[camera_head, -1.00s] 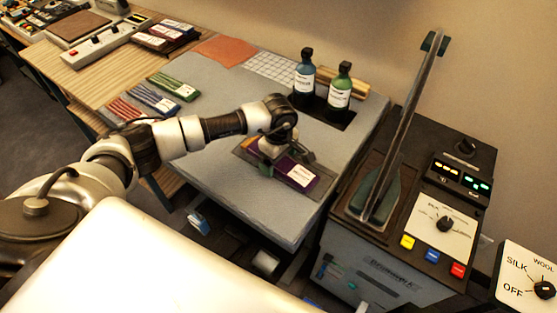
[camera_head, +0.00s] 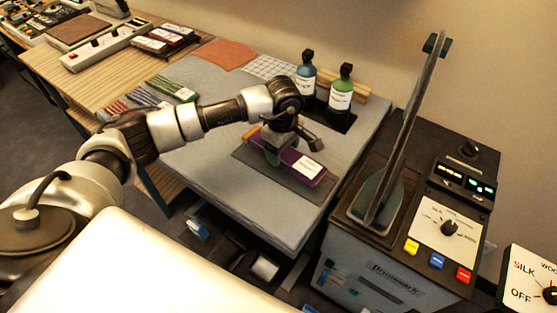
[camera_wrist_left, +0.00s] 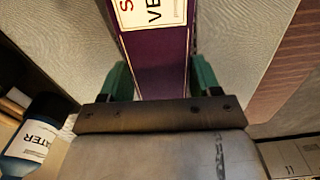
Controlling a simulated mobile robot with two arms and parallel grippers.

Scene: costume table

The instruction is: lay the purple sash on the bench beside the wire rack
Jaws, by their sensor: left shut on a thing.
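The purple sash (camera_head: 307,168) is a flat folded strip with a white label. In the head view it is over a dark mat (camera_head: 262,184) on the grey bench top and seems slightly raised from it. My left gripper (camera_head: 280,152) is shut on the sash near its middle. In the left wrist view the sash (camera_wrist_left: 162,68) lies between the green fingertips. A flat white grid (camera_head: 272,66) at the bench's back edge may be the wire rack. My right gripper is not in view.
Two dark bottles (camera_head: 341,92) stand on a black tray behind the sash. A machine with a tall upright arm (camera_head: 405,125) stands right of the bench. Striped folded cloths (camera_head: 172,88) and an orange cloth (camera_head: 224,53) lie left. Grey bench top (camera_head: 205,150) is clear left of the mat.

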